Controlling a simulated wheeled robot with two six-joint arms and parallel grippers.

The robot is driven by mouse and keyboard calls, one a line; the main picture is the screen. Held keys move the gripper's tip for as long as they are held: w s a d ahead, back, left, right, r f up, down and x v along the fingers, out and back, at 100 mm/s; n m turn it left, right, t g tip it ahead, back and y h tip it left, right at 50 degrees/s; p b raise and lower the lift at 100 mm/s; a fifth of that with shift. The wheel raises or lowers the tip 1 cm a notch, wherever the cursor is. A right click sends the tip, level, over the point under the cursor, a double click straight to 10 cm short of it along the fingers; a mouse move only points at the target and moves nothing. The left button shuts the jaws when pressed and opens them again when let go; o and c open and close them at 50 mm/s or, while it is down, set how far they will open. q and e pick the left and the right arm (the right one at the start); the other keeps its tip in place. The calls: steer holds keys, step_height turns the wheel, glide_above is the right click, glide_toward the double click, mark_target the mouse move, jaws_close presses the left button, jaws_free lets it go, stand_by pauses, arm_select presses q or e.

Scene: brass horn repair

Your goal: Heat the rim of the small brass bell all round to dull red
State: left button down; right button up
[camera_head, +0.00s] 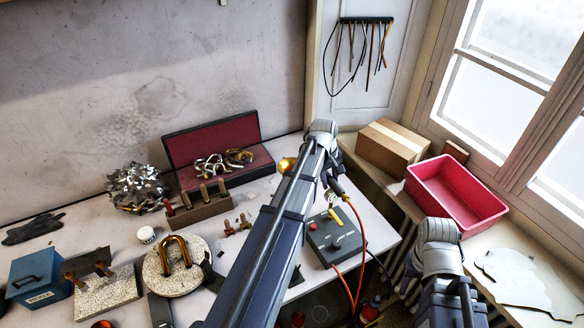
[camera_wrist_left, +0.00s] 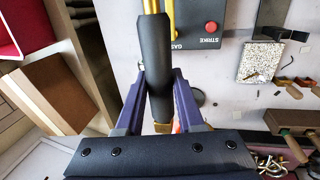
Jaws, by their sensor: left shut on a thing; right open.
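My left gripper (camera_head: 326,172) is shut on the black handle of the torch (camera_head: 337,187). In the left wrist view, the torch handle (camera_wrist_left: 155,65) lies between the purple fingers (camera_wrist_left: 158,105), with brass tubing at its upper end. A rounded brass-coloured piece (camera_head: 286,164), possibly the small bell, shows partly behind my left arm; its rim is hidden and I cannot tell its colour. A brass bow (camera_head: 176,252) stands on a round speckled pad (camera_head: 158,271). My right gripper (camera_head: 440,236) is at the right by the window ledge, open, with its fingers hidden.
The control box (camera_head: 335,238) has orange and red hoses hanging off the table's front. A pink tray (camera_head: 457,193) and cardboard box (camera_head: 392,147) stand on the ledge. A red-lined case (camera_head: 215,142), tool rack (camera_head: 198,210) and blue box (camera_head: 40,277) crowd the left.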

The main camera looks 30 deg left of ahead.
arm_select(q)
steer(key=shift+w+a, duration=0.4)
steer(key=shift+a, duration=0.3)
steer(key=shift+w+a, duration=0.4)
steer(key=shift+a, duration=0.3)
steer(key=shift+s+a, duration=0.1)
steer(key=shift+a, duration=0.05)
stand_by(0.6)
steer(key=s+a, duration=0.1)
steer(key=a, duration=0.1)
steer(key=s+a, duration=0.1)
steer(key=shift+s+a, duration=0.1)
steer(key=shift+a, duration=0.3)
stand_by(0.3)
steer(key=shift+s, duration=0.1)
stand_by(1.1)
steer(key=shift+s, duration=2.35)
stand_by(1.3)
